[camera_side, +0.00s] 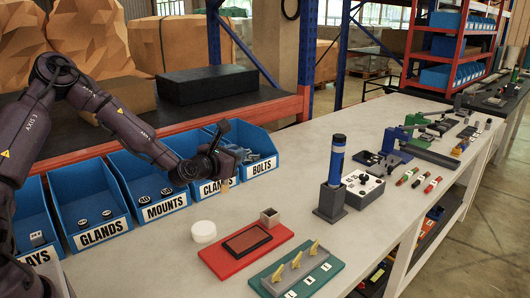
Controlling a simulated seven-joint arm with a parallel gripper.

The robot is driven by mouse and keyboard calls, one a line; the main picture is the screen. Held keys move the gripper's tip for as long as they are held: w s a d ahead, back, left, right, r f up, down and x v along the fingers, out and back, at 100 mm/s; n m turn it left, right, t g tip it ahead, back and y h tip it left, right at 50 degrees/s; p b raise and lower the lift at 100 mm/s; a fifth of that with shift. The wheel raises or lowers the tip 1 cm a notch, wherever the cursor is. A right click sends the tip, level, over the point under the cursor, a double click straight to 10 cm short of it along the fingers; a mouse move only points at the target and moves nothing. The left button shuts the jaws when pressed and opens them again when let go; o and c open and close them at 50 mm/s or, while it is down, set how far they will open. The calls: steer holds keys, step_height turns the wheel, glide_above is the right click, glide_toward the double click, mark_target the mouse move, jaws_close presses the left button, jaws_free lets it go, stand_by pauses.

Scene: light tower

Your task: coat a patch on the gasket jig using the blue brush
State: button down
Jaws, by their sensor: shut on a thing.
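A red board (222,262) lies flat on the bench with a dark brown rectangular patch (247,240) in its middle and a small square cup (269,217) at its far corner. It looks like the gasket jig. My gripper (227,163) is in front of the clamps and bolts bins, above and behind the board and apart from it. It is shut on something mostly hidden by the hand. A small tan end shows below the hand, in front of the clamps label. I cannot make out a blue handle, so I cannot confirm it is the blue brush.
A green board (330,270) with yellow toggle clamps lies in front of the red board. A white round lid (203,231) is left of it. A blue-topped light tower (335,165) stands to the right, near a control box (363,188). Blue bins (88,205) line the back.

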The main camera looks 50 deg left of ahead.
steer(key=s+a+f+g, duration=0.1)
steer(key=s+f, duration=0.4)
steer(key=f, duration=0.4)
steer(key=shift+s+m, duration=0.15)
steer(key=shift+m, duration=0.25)
steer(key=shift+a+f, duration=0.1)
steer(key=shift+f, duration=0.55)
stand_by(1.7)
step_height(320, 180, up, 7)
stand_by(0.9)
steer(key=shift+r, duration=0.1)
